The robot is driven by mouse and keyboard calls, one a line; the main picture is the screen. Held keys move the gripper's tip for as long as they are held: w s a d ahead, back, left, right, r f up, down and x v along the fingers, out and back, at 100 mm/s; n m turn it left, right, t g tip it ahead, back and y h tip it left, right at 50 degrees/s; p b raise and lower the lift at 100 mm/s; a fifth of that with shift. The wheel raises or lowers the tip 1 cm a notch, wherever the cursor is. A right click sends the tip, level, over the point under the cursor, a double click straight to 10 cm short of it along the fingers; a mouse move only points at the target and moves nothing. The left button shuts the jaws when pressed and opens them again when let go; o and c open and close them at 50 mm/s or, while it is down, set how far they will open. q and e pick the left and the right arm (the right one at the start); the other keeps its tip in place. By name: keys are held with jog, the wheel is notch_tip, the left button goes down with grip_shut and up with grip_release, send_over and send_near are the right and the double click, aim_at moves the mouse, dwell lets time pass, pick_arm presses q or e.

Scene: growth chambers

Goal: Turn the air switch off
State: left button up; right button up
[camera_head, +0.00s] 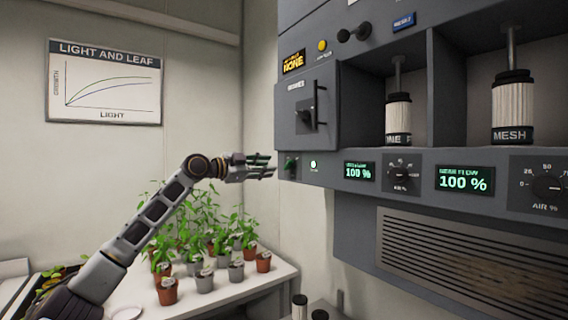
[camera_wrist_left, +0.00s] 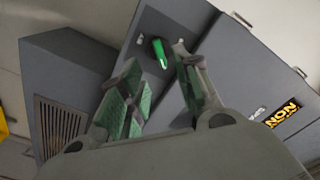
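A green switch lever (camera_head: 291,164) sits at the left end of the panel's lower strip. It also shows in the left wrist view (camera_wrist_left: 160,52), tilted on its dark plate. Its label is too small to read, so I cannot confirm from lettering that it is the air switch. My left gripper (camera_head: 270,166) is just left of the lever, at about its height. In the left wrist view the gripper (camera_wrist_left: 155,70) has its green-padded fingers apart, with nothing between them. The lever shows just beyond the fingertips, apparently untouched. My right gripper is not in view.
A lit white lamp (camera_head: 313,164) is right of the lever. A grey box with a black handle (camera_head: 306,116) juts out above. Displays (camera_head: 360,171) and dials (camera_head: 402,175) continue rightward. Potted plants (camera_head: 205,284) stand on a white table (camera_head: 240,296) below my left arm.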

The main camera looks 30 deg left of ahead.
aim_at(286, 165)
pick_arm(q)
jog(key=shift+p+x, duration=1.7)
jog(key=shift+x, duration=0.7)
jog(key=shift+w+d+r+p, duration=0.15)
jog(key=shift+w+d+p, duration=0.15)
jog(key=shift+w+p, duration=0.35)
jog(key=shift+w+d, duration=0.1)
jog(key=shift+w, duration=0.15)
jog(key=shift+w+d+p, duration=0.2)
jog(key=shift+w+p, duration=0.2)
jog(key=shift+w, duration=0.1)
jog(key=shift+c, duration=0.3)
grip_shut()
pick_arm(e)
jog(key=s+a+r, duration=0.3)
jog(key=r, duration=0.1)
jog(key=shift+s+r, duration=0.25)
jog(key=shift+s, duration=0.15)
